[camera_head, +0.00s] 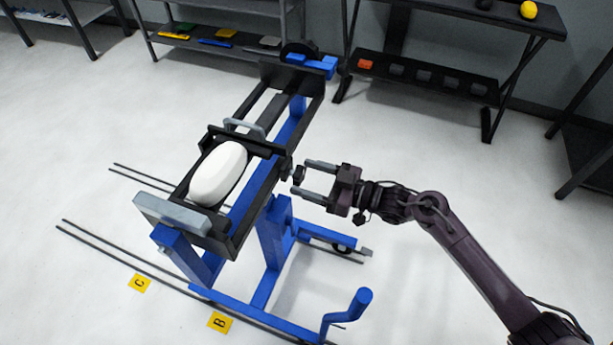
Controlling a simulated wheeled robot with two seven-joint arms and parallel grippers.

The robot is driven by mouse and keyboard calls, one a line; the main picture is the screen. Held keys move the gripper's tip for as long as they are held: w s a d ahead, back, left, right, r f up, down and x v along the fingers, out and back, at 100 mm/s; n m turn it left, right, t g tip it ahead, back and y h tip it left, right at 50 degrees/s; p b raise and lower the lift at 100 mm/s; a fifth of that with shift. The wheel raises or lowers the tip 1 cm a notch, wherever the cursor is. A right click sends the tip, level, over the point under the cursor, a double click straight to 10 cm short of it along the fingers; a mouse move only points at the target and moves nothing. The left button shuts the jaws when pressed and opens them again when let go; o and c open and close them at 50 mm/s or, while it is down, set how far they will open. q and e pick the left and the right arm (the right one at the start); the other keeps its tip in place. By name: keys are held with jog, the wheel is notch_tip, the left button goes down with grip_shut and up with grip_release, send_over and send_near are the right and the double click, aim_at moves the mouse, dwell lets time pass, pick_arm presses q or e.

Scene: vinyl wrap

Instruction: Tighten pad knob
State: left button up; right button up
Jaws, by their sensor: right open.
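The blue and black stand (275,235) is in the middle of the head view. A white rounded pad (218,173) lies in its black frame. A small dark knob (299,174) sticks out from the right side of the frame. My right gripper (298,179) comes in from the right with its two grey fingers pointing left. It is open, and the fingertips are at the knob, one on its far side and one on its near side. I cannot tell whether they touch it. My left gripper is not in view.
Shelves (225,45) and a dark table (450,12) stand along the back wall. Yellow floor markers C (140,283) and B (220,322) lie near dark rails on the floor. A blue handle (350,308) rises at the stand's front. The white floor to the right is mostly clear.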

jog(key=v, duration=0.7)
jog(key=shift+b, duration=0.45)
jog(key=w+d+f+m+t+h, duration=0.1)
jog(key=d+f+m+t+h, duration=0.15)
jog(key=f, duration=0.65)
jog(key=w+d+f+m+t+h, duration=0.1)
jog(key=d+f+m+h, duration=0.25)
jog(key=f, duration=0.55)
jog(key=s+d+f+m+g+h, duration=0.1)
jog(key=s+d+f+h, duration=0.25)
jog(key=f, duration=0.45)
jog(key=s+d+f+m+g+h, duration=0.1)
jog(key=s+d+f+m+h, duration=0.1)
jog(key=s+f, duration=0.45)
jog(key=s+d+f+g+h, duration=0.1)
jog(key=s+f+g, duration=0.1)
jog(key=s+f, duration=0.4)
jog(key=s+d+f+m+g+h, duration=0.1)
jog(key=s+f, duration=0.5)
jog(key=s, duration=0.8)
jog(key=s+d+f+m+g+h, duration=0.1)
jog(key=s+f+g+h, duration=0.2)
jog(key=s+f, duration=0.3)
jog(key=s+g, duration=0.1)
jog(key=s, duration=0.4)
jog(key=shift+f, duration=0.35)
